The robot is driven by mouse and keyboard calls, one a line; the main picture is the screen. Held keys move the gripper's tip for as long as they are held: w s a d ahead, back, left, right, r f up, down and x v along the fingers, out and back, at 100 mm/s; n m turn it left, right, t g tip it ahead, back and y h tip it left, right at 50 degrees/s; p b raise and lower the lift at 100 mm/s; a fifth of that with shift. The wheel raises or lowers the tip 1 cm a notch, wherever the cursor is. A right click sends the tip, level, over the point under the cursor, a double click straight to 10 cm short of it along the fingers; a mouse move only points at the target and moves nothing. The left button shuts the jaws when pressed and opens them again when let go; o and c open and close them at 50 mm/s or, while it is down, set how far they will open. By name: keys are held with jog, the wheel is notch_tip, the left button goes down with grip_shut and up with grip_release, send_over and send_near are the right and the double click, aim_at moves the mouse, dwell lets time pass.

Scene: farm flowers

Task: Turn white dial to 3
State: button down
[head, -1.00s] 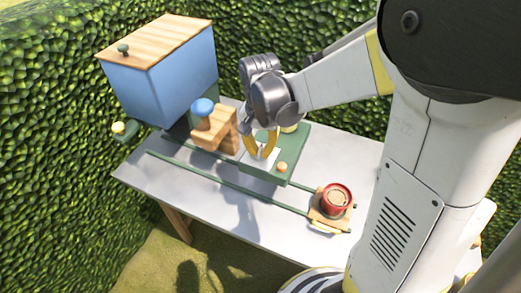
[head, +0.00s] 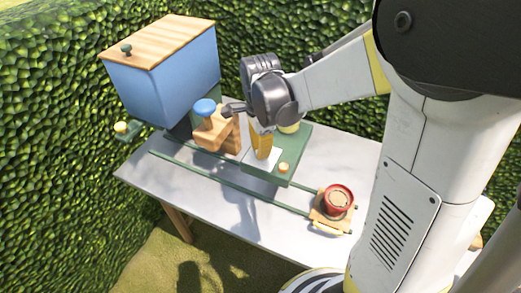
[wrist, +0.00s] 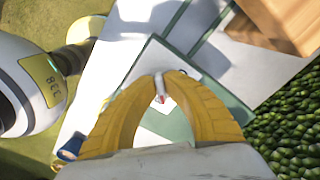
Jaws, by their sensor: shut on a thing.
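My gripper (head: 262,150) points down, with its yellow fingers at a white plate (head: 254,160) on the green box (head: 268,176). In the wrist view the fingertips (wrist: 159,78) come together on a small white dial (wrist: 159,84). A small white and red mark (wrist: 160,99) shows between the fingers. The fingers hide most of the dial, and I cannot read its number or any scale. The white plate (wrist: 185,66) also shows behind the fingertips in the wrist view.
A blue bin with a wooden lid (head: 165,75) stands at the back left. A wooden block (head: 212,135) with a blue knob (head: 205,107) is left of my gripper. A red cup (head: 337,199) sits on a wooden stand at the front right. Hedges border the table.

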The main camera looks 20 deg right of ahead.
jog(key=shift+m, duration=1.5)
jog(key=c, duration=1.5)
grip_release()
notch_tip(320, 180, up, 12)
